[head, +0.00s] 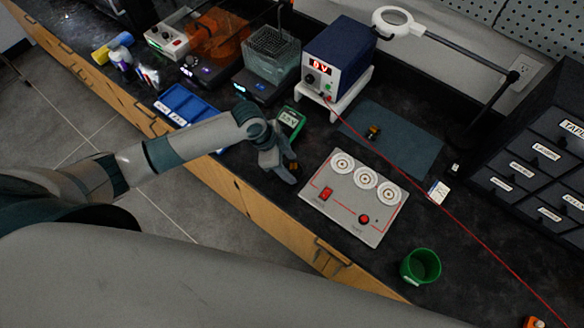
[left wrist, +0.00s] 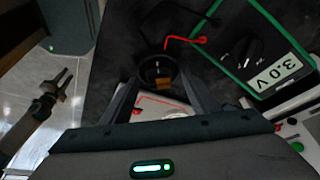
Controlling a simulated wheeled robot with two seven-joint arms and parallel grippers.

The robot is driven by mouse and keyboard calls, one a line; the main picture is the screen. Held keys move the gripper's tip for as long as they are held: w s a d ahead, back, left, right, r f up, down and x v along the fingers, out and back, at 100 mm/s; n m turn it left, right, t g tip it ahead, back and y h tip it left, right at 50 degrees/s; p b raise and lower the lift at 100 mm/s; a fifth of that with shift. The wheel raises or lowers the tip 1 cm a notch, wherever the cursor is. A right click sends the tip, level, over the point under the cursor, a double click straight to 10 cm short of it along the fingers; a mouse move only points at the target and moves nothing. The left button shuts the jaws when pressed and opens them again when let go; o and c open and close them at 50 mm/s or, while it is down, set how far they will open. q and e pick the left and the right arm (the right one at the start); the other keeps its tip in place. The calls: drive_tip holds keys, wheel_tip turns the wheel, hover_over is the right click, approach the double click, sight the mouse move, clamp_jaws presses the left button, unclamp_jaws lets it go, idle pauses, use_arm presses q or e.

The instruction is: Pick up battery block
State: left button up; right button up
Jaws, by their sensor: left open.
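My left gripper (head: 287,171) is low over the dark bench, left of the grey panel with three dials, with its jaws open. In the left wrist view the two fingers (left wrist: 160,98) stand apart. What looks like my right gripper (left wrist: 62,80) shows small over the floor in the left wrist view.
The dial panel (head: 330,205) is close on the right. A blue tray (head: 188,103), a power supply (head: 338,55) and a green cup (head: 421,267) stand farther off.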

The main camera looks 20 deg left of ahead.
sight(297, 167)
use_arm(q)
drive_tip(key=shift+c, duration=0.6)
drive_tip(key=c, duration=1.1)
drive_tip(key=shift+r, duration=0.2)
drive_tip(key=shift+r+b, duration=0.45)
drive_tip(key=shift+r, duration=0.1)
wheel_tip(297, 167, up, 2)
drive_tip(key=shift+w+r+b, duration=0.1)
drive_tip(key=shift+r+b, duration=0.1)
drive_tip(key=shift+b, duration=0.5)
drive_tip(key=shift+s+d+r+b, duration=0.55)
drive_tip(key=shift+d+r, duration=0.65)
drive_tip(key=shift+d, duration=0.7)
drive_tip(key=shift+s+d+r+b, duration=0.55)
drive_tip(key=shift+d+r, duration=0.65)
drive_tip(key=shift+d, duration=0.65)
drive_tip(key=shift+s+d+r+b, duration=0.55)
drive_tip(key=shift+d+r, duration=0.65)
drive_tip(key=shift+d, duration=0.7)
drive_tip(key=shift+w, duration=0.1)
